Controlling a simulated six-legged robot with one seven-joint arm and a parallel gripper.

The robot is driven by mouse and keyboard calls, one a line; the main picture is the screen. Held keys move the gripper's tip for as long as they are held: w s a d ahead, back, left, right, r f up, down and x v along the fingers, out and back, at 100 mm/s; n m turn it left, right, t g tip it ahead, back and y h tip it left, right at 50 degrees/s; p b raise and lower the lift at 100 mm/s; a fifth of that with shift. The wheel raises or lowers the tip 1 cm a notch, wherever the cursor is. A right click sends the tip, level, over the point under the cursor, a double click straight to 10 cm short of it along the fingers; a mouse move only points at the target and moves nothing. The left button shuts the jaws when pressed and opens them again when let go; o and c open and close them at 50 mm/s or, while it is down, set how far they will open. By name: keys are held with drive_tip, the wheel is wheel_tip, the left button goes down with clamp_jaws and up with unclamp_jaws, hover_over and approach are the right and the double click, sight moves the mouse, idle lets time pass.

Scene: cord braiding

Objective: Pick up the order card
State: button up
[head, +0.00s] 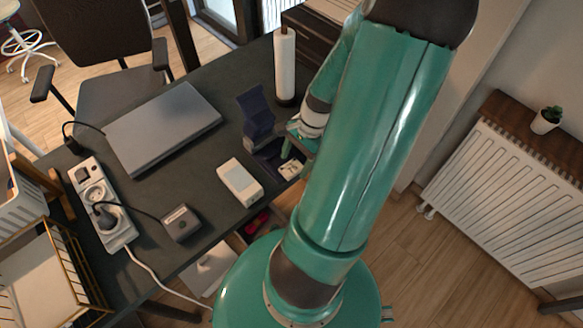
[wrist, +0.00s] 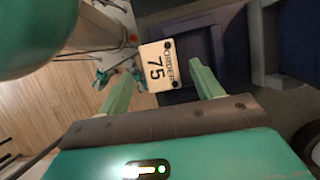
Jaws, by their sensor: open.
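The order card (wrist: 157,58) is a small cream square reading "ORDER 75", with dark round marks at its corners. In the wrist view it lies between and just beyond my gripper's fingertips (wrist: 161,72), over the edge of a dark blue surface. In the head view the card (head: 291,170) shows as a pale patch near the desk's front edge, just below the green finger of my gripper (head: 288,150). My gripper is open and holds nothing. I cannot tell whether the fingers touch the card.
A navy holder (head: 254,110) stands behind the card. A white box (head: 240,182) lies to its left and a white roll (head: 285,65) stands behind. A closed laptop (head: 163,127), power strip (head: 101,204) and small grey box (head: 181,223) occupy the left of the dark desk (head: 170,185).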

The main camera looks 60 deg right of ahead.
drive_tip(key=shift+w+a+f, duration=0.15)
drive_tip(key=shift+f, duration=0.25)
drive_tip(key=shift+c, duration=0.4)
drive_tip(key=c, duration=1.1)
drive_tip(key=shift+o, duration=0.2)
drive_tip(key=shift+r, duration=0.1)
